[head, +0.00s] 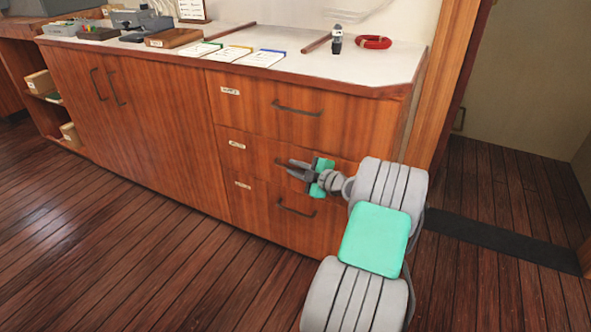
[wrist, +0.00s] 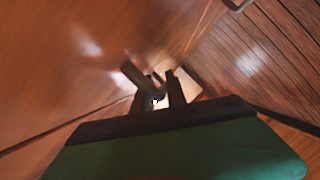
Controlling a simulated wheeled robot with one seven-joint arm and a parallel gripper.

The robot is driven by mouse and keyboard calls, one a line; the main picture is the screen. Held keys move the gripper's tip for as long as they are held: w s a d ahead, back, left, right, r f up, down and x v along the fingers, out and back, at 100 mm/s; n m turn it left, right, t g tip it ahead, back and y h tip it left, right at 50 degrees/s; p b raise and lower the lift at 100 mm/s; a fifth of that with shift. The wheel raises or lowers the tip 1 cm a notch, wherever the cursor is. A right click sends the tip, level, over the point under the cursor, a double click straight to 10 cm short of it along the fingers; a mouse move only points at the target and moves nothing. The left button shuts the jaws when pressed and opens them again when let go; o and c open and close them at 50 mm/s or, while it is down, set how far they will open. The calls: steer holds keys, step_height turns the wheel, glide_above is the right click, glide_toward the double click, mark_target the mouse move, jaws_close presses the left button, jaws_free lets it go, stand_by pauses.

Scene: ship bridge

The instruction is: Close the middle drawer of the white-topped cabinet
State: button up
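The white-topped cabinet (head: 330,68) has three drawers stacked at its right end. The middle drawer (head: 262,150) looks flush or nearly flush with the fronts above and below; a small gap cannot be ruled out. My gripper (head: 290,169) is in front of the middle drawer, at its handle, which it mostly hides. Its two fingers are apart. In the wrist view, the fingers (wrist: 162,95) stand close to the wood front, with a dark bar, probably the handle, beside and between them. Whether they touch it cannot be told.
The top drawer (head: 350,115) and bottom drawer (head: 252,208) look shut. Cards, a red ring (head: 373,42) and a small dark-and-white object (head: 337,40) lie on the top. Cabinet doors (head: 150,105) are at left. The plank floor (head: 150,250) in front is clear. A doorway opens at right.

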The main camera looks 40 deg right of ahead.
steer(key=p+v, duration=0.2)
steer(key=v, duration=0.5)
steer(key=shift+s, duration=0.4)
steer(key=shift+r, duration=0.25)
steer(key=w+a+r+m+g+y+p, duration=0.1)
steer(key=w+a+r+g+p, duration=0.15)
steer(key=a+r+p, duration=0.75)
steer(key=w+a+r+m+g+y+p, duration=0.15)
steer(key=a+r+g+p, duration=0.25)
steer(key=a+r+p, duration=0.5)
steer(key=s+a+r+m+g+h+p, duration=0.4)
steer(key=s+a+r+m+p, duration=0.6)
steer(key=s+a+r+p, duration=0.6)
step_height(320, 180, up, 2)
steer(key=shift+s+a+r+g, duration=0.1)
steer(key=shift+s+a+g, duration=0.8)
steer(key=shift+s, duration=0.25)
